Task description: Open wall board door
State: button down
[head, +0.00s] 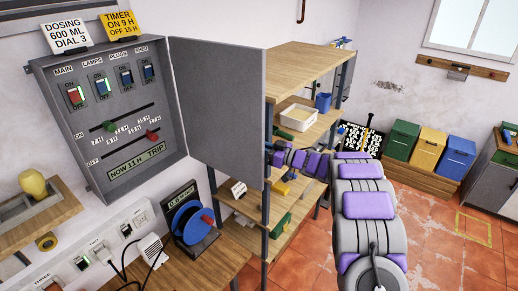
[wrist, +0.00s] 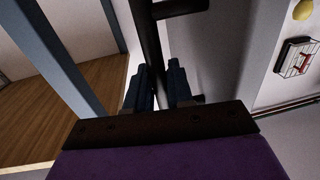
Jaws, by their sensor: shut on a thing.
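The grey wall board (head: 105,120) hangs on the wall at left in the head view, its switches and sliders exposed. Its grey door (head: 220,105) stands swung out to the right from the board's right edge. My gripper (head: 270,153) is at the door's free edge, partly hidden behind the door. In the wrist view my gripper (wrist: 158,85) has its two fingers on either side of a dark bar (wrist: 149,40), which looks like the door's handle. The fingers are shut on it; the exact contact is dark.
A wooden shelf unit (head: 310,55) with bins stands just right of the door. Below the board are a wooden counter (head: 215,262), a blue cable reel (head: 190,225) and a power strip (head: 95,255). Coloured boxes (head: 430,145) stand at the far right. Tiled floor (head: 440,250) is open at right.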

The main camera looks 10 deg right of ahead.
jog(key=shift+w+d, duration=0.1)
jog(key=shift+w, duration=0.05)
dwell(0.3)
jog(key=c, duration=1.1)
grip_release()
jog(key=b+v, duration=0.1)
jog(key=v, duration=0.7)
jog(key=b+v, duration=0.2)
jog(key=v, duration=0.7)
jog(key=shift+d+b, duration=0.3)
jog(key=shift+d, duration=0.05)
